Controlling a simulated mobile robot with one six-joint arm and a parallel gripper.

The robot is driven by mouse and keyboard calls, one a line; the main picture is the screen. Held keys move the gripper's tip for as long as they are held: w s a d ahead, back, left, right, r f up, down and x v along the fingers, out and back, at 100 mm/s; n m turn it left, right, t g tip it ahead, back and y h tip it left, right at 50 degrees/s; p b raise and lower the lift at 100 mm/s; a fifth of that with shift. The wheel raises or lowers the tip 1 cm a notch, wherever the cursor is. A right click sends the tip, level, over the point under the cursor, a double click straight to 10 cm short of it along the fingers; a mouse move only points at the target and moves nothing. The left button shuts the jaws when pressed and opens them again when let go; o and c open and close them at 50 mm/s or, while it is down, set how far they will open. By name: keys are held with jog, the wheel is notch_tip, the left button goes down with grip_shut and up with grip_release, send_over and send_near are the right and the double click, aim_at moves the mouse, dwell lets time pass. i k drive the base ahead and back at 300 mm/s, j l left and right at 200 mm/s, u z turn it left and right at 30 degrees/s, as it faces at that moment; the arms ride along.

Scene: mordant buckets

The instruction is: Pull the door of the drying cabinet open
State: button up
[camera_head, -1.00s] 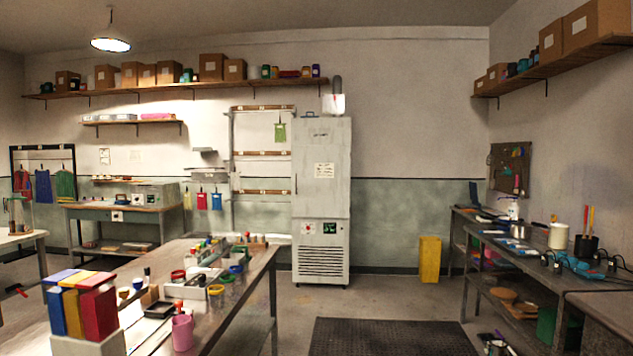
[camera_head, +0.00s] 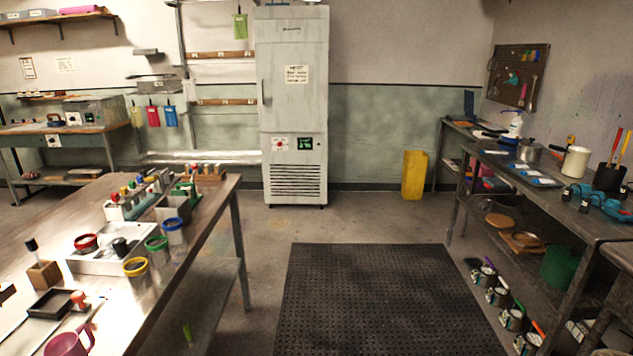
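The drying cabinet (camera_head: 293,105) is a tall pale grey cabinet against the back wall, a little left of the middle. Its door (camera_head: 300,96) looks closed, with a paper notice on it and a slim dark handle (camera_head: 264,90) at its left edge. Below the door are a red button, a small lit green display and a louvred grille. My gripper is not in view.
A long workbench (camera_head: 215,190) with jars and bottles fills the left foreground. A black perforated mat (camera_head: 385,300) lies on the floor at centre. A yellow bin (camera_head: 414,175) stands right of the cabinet. A cluttered bench (camera_head: 550,205) runs along the right. Floor before the cabinet is clear.

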aim_at(291, 78)
jog(key=i, duration=0.8)
jog(key=i+l, duration=0.15)
jog(key=i, duration=0.65)
jog(key=i+u, duration=0.1)
jog(key=i, duration=0.7)
jog(key=i+l, duration=0.2)
jog(key=i, duration=0.6)
